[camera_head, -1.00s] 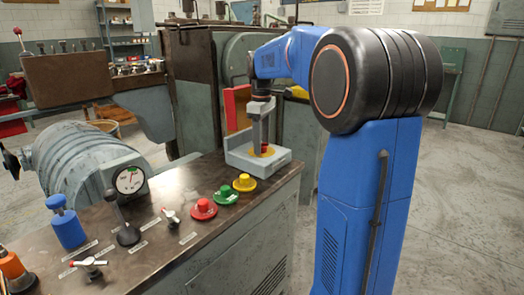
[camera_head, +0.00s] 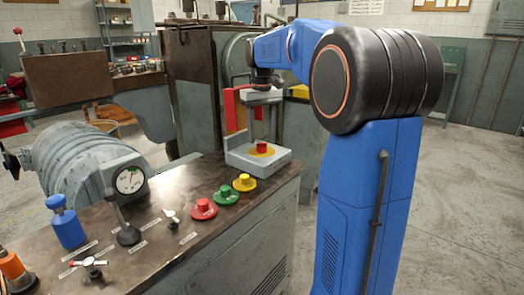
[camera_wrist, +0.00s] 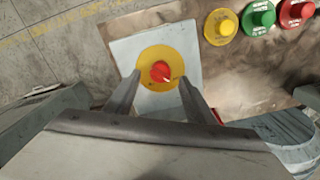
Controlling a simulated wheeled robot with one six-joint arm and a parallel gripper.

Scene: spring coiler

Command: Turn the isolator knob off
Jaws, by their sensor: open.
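The isolator knob (camera_head: 262,147) is a red knob on a round yellow plate, set on a light grey box (camera_head: 240,160) at the far right end of the bench. In the wrist view the red knob (camera_wrist: 161,71) shows with a small white pointer mark aimed to the lower right. My gripper (camera_head: 263,128) is above the box, clear of the knob. In the wrist view my gripper (camera_wrist: 158,92) has its two fingers apart, one on each side of the yellow plate in the picture, with nothing between them.
Yellow (camera_head: 245,182), green (camera_head: 225,194) and red (camera_head: 204,209) push buttons stand on the bench beside the box. An upright red panel (camera_head: 236,108) stands behind the box.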

